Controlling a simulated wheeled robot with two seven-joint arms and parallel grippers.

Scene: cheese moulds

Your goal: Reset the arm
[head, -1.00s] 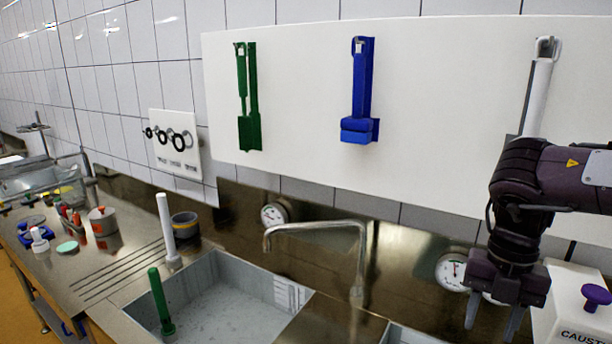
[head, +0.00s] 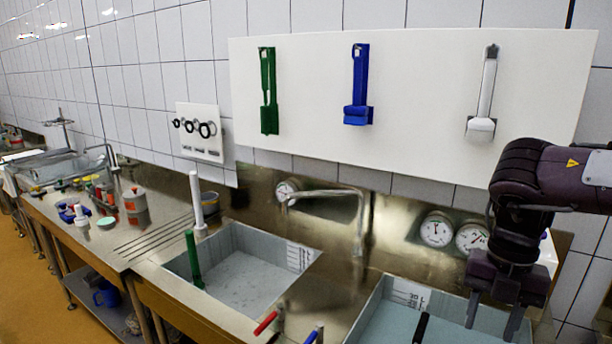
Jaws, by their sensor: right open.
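My right arm comes in from the right edge in the head view. Its gripper (head: 492,318) points down with the two fingers apart, open and empty. It hangs in front of the right sink basin, seen over the basin's right part; its exact height above it I cannot tell. My left gripper is not in view.
A white board (head: 420,100) holds green (head: 268,95), blue (head: 358,100) and white (head: 482,100) brushes. The left basin (head: 245,285) holds a green-handled tool (head: 193,258). A faucet (head: 330,193) and gauges (head: 436,229) stand behind. The right basin (head: 365,315) holds liquid.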

